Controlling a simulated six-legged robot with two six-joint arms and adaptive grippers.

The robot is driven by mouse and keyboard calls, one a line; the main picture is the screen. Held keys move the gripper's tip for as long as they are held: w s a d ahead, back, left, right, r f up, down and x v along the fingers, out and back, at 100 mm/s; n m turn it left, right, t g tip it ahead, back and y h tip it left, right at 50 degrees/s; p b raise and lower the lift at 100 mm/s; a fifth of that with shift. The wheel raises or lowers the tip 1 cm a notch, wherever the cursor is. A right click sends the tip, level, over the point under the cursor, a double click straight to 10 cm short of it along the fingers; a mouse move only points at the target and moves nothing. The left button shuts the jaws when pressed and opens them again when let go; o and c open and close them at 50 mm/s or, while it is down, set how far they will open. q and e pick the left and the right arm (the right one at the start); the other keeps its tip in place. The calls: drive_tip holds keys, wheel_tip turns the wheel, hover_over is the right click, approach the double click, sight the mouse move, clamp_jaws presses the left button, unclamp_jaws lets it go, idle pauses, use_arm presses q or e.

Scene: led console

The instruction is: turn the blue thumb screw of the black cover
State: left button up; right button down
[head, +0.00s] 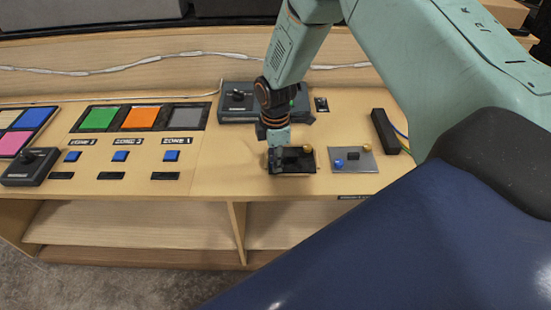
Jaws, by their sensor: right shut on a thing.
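The black cover (296,168) is a small dark plate lying flat on the wooden console top. A brass screw (307,149) shows at its far right corner, and a dark block (292,152) stands near its middle. My right gripper (277,156) comes down from above onto the cover's left side and is shut there. The blue thumb screw is hidden by the fingers at that spot. My left gripper is not in view.
Just right lies a grey plate (365,163) with blue and brass screws. A black box (390,131) with wires stands beyond it. Coloured panels (141,117) and blue buttons (121,156) are to the left.

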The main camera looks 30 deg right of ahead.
drive_tip(key=shift+s+f, duration=0.1)
drive_tip(key=c, duration=1.5)
unclamp_jaws()
drive_tip(key=o, duration=0.4)
drive_tip(key=shift+w, duration=0.2)
wheel_tip(320, 180, up, 12)
drive_tip(key=shift+r, duration=0.1)
